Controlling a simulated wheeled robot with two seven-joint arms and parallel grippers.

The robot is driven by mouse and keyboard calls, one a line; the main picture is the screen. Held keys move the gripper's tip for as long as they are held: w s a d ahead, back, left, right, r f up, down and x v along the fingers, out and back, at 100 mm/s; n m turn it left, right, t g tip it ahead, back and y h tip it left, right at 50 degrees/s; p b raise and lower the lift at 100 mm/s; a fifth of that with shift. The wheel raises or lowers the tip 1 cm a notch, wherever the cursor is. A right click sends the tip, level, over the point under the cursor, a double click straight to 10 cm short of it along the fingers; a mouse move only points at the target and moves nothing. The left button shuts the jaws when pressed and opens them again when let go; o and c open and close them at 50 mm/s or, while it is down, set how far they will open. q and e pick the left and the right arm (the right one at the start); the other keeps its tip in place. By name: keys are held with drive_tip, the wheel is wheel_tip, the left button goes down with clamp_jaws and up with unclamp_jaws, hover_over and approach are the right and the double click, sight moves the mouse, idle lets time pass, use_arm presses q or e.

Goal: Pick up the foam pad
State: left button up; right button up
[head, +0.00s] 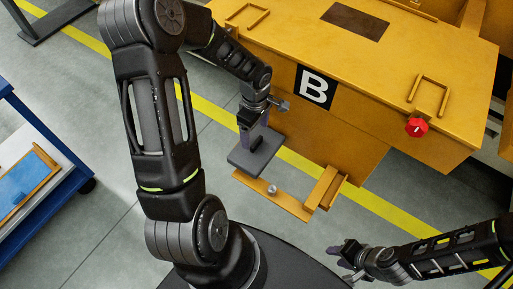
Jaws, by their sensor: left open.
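A flat dark grey slab (243,160), which looks like the foam pad, lies level at the front of the yellow carrier marked B, by its low ledge. My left gripper (260,143) points down over the slab, its fingers at or just above the top face. It is open; the finger gap is seen edge-on, and I cannot tell whether the fingers touch the slab. My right gripper (341,256) is at the lower right, over the floor and away from the slab. Its finger gap is unclear.
The yellow carrier (400,60) fills the upper right, with raised handles and a red knob (416,127). Its low ledge (290,204) has a small round metal part (272,190). A blue cart (62,165) with a tray stands at left. Grey floor lies between.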

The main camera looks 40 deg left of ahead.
sight(256, 146)
use_arm(q)
wheel_tip(256, 146, down, 5)
drive_tip(key=shift+f+p, duration=0.1)
drive_tip(key=shift+p, duration=0.2)
drive_tip(key=shift+c, duration=0.2)
idle(0.3)
clamp_jaws()
idle(0.7)
